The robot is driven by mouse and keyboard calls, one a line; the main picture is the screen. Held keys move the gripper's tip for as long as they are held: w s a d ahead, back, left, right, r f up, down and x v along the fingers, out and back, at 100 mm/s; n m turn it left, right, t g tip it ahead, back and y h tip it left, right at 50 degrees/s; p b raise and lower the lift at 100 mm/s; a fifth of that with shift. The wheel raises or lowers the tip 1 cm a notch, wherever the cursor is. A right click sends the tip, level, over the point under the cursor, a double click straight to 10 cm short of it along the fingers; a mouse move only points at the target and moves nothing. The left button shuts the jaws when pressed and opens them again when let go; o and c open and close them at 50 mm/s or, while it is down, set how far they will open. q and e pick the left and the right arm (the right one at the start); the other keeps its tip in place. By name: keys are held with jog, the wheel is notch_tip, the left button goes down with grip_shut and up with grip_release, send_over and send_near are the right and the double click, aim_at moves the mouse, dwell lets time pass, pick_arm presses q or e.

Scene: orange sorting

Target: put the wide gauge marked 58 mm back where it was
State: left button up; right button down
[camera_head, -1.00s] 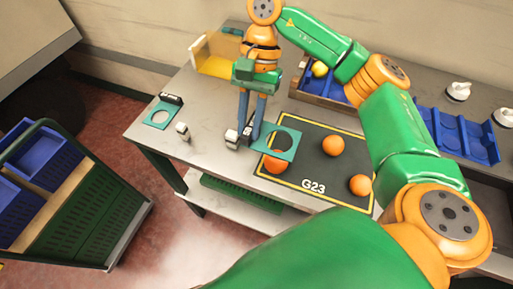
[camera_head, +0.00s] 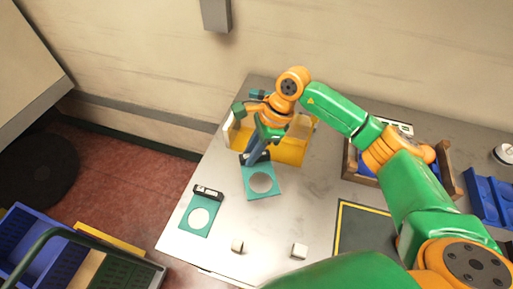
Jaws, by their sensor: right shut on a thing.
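My right gripper (camera_head: 256,152) is shut on a teal gauge plate (camera_head: 249,186) with a large round hole. It holds the plate by its dark handle end, in front of the yellow bin. Whether the plate touches the table cannot be told. A second teal gauge (camera_head: 189,226) with a round hole and a dark, labelled handle lies on the table at the left. The markings on both gauges are too small to read. My left gripper is not in view.
The yellow bin (camera_head: 288,150) stands behind the held gauge. Two small white blocks (camera_head: 238,246) (camera_head: 299,251) are near the front edge of the grey table (camera_head: 325,190). A dark mat (camera_head: 362,228) and blue trays (camera_head: 488,196) are at the right. Bare table lies between the gauges and the mat.

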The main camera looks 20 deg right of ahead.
aim_at(258, 164)
jog(key=shift+s+d+f, duration=0.1)
jog(key=shift+s+f, duration=0.05)
jog(key=shift+s, duration=0.15)
jog(key=shift+s+d+f+b, duration=0.3)
jog(key=shift+s+f+b, duration=0.3)
jog(key=shift+s+b, duration=0.15)
jog(key=f, duration=0.1)
jog(key=f+b, duration=0.2)
jog(key=shift+w+a+f, duration=0.15)
jog(key=shift+w+f, duration=0.05)
jog(key=shift+w, duration=0.05)
jog(key=shift+w+f, duration=0.15)
jog(key=shift+f, duration=0.15)
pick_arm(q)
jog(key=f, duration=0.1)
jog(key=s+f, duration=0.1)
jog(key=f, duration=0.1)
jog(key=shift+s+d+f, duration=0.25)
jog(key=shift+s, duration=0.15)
pick_arm(e)
jog(key=shift+s+r, duration=0.1)
jog(key=shift+s, duration=0.1)
jog(key=shift+w, duration=0.1)
pick_arm(q)
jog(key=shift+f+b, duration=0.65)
jog(key=shift+b, duration=0.1)
pick_arm(e)
jog(key=shift+f, duration=0.65)
